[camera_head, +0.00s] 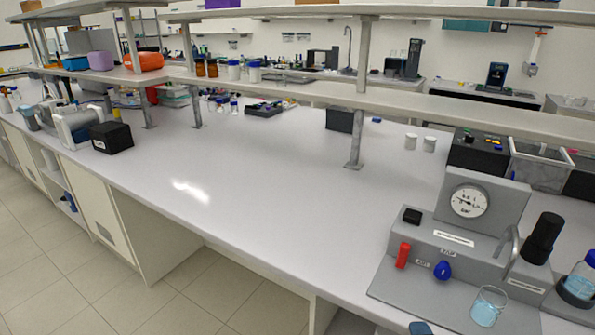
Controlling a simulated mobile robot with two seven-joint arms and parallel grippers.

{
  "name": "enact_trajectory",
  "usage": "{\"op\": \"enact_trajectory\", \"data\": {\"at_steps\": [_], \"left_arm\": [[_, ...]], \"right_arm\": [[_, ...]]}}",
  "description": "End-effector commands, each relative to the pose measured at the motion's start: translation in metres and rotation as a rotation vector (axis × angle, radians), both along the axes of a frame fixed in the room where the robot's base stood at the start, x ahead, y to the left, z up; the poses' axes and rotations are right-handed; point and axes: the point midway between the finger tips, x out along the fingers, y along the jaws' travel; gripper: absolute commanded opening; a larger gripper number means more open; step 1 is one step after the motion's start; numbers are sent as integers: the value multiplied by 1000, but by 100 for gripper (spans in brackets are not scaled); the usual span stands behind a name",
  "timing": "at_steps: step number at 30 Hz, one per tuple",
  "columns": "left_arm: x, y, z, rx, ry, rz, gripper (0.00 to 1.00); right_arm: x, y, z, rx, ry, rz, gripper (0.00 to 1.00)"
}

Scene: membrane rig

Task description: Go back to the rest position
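The grey membrane rig (462,245) stands at the right end of the white bench (260,190). It carries a round dial gauge (468,201), a red handle (403,255), a blue knob (442,270), a small black block (412,216) and a black cylinder (541,238). A glass beaker (488,306) stands at the rig's front. A blue-capped bottle (580,284) sits in a dark ring at the right edge, partly cut off by the frame.
The bench's middle is clear. Shelves (400,98) on posts (357,140) run along its back. A black box (112,137) stands at the left, and white jars (410,141) and a black device with a display (480,150) at the back right. Tiled floor (50,240) lies in front.

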Motion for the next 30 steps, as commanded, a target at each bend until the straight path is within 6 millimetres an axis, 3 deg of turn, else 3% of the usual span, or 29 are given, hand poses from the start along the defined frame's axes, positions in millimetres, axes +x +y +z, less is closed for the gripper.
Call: {"op": "enact_trajectory", "data": {"at_steps": [11,16,24,30], "left_arm": [[2,0,-4,1,-9,0,57],[4,0,-9,2,-15,-1,57],[7,0,-15,3,-20,-4,57],[8,0,-15,3,-22,-4,57]], "right_arm": [[-28,4,-43,963,-40,-248,57],[-62,-10,-77,1346,-42,-432,57],[-118,-33,-122,1414,-14,-606,57],[-128,-34,-128,1407,-3,-625,57]]}}
